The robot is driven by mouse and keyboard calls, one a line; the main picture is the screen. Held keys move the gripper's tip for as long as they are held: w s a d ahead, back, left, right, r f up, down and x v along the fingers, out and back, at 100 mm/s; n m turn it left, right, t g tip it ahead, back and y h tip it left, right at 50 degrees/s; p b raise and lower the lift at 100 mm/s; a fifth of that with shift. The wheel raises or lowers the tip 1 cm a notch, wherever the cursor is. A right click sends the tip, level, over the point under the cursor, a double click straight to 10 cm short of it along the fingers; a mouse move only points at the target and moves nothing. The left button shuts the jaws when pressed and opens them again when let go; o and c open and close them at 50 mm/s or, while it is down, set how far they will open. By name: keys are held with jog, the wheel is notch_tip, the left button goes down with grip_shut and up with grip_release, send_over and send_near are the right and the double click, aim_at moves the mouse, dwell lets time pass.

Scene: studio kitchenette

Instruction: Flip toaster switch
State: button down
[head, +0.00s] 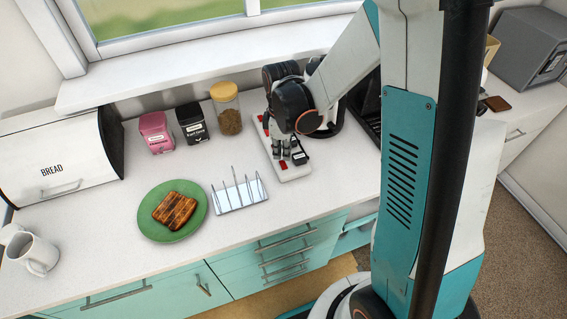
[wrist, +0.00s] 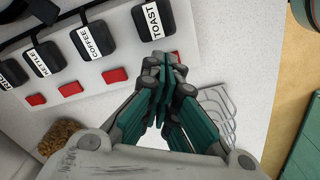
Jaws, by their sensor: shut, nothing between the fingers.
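A white power strip (wrist: 90,85) on the worktop carries a row of black plugs with red switches beside them. The plug labelled TOAST (wrist: 155,18) is at the right end in the wrist view, beside the COFFEE plug (wrist: 93,40). A red switch (wrist: 115,76) by the COFFEE plug is in clear view. The switch by the TOAST plug is mostly hidden behind my fingertips. My gripper (wrist: 163,62) is shut and empty, its tips right at that switch; I cannot tell whether they touch. The head view shows my gripper (head: 281,152) low over the strip (head: 287,173).
A wire toast rack (head: 240,195) and a green plate (head: 150,222) with toast (head: 174,211) stand left of the strip. A jar (head: 227,108), black tin (head: 192,122) and pink tin (head: 155,132) line the back. A bread bin (head: 62,160) and mug (head: 36,255) are further left.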

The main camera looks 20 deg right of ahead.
aim_at(283, 163)
jog(key=shift+f+b, duration=0.95)
jog(key=shift+f, duration=0.1)
dwell(0.9)
jog(key=shift+r, duration=0.2)
jog(key=shift+r+p, duration=2.3)
jog(key=shift+r, duration=1.05)
jog(key=s+r+m+t+b, duration=0.3)
jog(key=s+r+m+b, duration=0.1)
jog(key=s+m, duration=0.2)
jog(key=s+r+m+t+b, duration=0.4)
jog(key=s+r+m, duration=0.1)
jog(key=s, duration=0.4)
jog(key=shift+r+m, duration=0.25)
jog(key=shift+m, duration=0.25)
